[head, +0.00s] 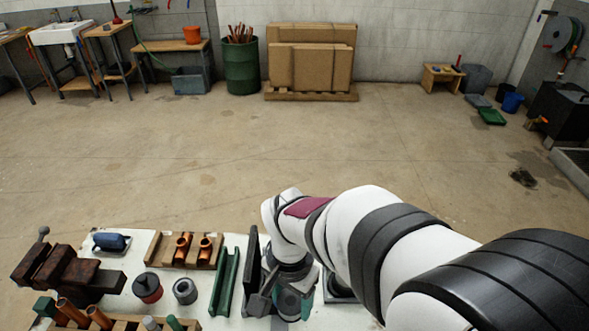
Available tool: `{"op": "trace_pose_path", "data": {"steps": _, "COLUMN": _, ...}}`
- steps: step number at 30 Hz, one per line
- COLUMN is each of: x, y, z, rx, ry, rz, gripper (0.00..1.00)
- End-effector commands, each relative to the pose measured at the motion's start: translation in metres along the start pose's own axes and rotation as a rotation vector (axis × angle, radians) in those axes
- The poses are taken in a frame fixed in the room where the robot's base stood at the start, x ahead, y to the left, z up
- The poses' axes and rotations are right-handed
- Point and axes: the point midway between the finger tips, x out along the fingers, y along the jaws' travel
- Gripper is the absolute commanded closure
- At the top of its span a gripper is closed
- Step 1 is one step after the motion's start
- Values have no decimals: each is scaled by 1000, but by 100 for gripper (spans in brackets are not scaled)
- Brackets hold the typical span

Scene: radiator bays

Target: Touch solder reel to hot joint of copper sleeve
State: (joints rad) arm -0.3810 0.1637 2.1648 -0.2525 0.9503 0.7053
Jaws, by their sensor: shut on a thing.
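A wooden holder (163,252) on the white bench top holds two copper fittings, a left one (183,246) and a right one (204,249). I cannot tell which is the copper sleeve with the hot joint. A grey ring-shaped reel (185,291), which looks like the solder reel, lies in front of the holder, apart from it. My gripper (268,296) is low over the bench, right of the green channel. It is shut on a teal and grey thing (290,303), mostly hidden by my wrist, so its kind is unclear.
A green channel (225,281) and an upright dark plate (253,272) stand between the reel and my gripper. A dark red pot (147,288), a blue tool (110,242), a rusty vise (70,272) and a rack of copper pipes (98,316) crowd the left.

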Motion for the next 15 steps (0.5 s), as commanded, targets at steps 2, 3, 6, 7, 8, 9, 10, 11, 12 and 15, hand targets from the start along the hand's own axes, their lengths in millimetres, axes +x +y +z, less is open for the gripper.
{"op": "trace_pose_path", "data": {"steps": 2, "x": 0, "y": 0, "z": 0, "rx": 0, "ry": 0, "rz": 0, "gripper": 100}}
{"op": "trace_pose_path", "data": {"steps": 3, "x": 0, "y": 0, "z": 0, "rx": 0, "ry": 0, "rz": 0, "gripper": 100}}
{"op": "trace_pose_path", "data": {"steps": 6, "x": 0, "y": -1, "z": -1, "rx": 0, "ry": 0, "rz": 0, "gripper": 100}}
{"op": "trace_pose_path", "data": {"steps": 7, "x": 1, "y": -2, "z": -2, "rx": 0, "ry": 0, "rz": 0, "gripper": 100}}
{"op": "trace_pose_path", "data": {"steps": 8, "x": 1, "y": -2, "z": -2, "rx": 0, "ry": 0, "rz": 0, "gripper": 100}}
{"op": "trace_pose_path", "data": {"steps": 9, "x": 2, "y": -3, "z": -3, "rx": 0, "ry": 0, "rz": 0, "gripper": 100}}
{"op": "trace_pose_path", "data": {"steps": 10, "x": 2, "y": -4, "z": -4, "rx": 0, "ry": 0, "rz": 0, "gripper": 100}}
{"op": "trace_pose_path", "data": {"steps": 11, "x": 3, "y": -5, "z": -5, "rx": 0, "ry": 0, "rz": 0, "gripper": 100}}
{"op": "trace_pose_path", "data": {"steps": 12, "x": 3, "y": -6, "z": -6, "rx": 1, "ry": 0, "rz": 0, "gripper": 100}}
{"op": "trace_pose_path", "data": {"steps": 15, "x": 5, "y": -9, "z": -9, "rx": 1, "ry": 0, "rz": 0, "gripper": 100}}
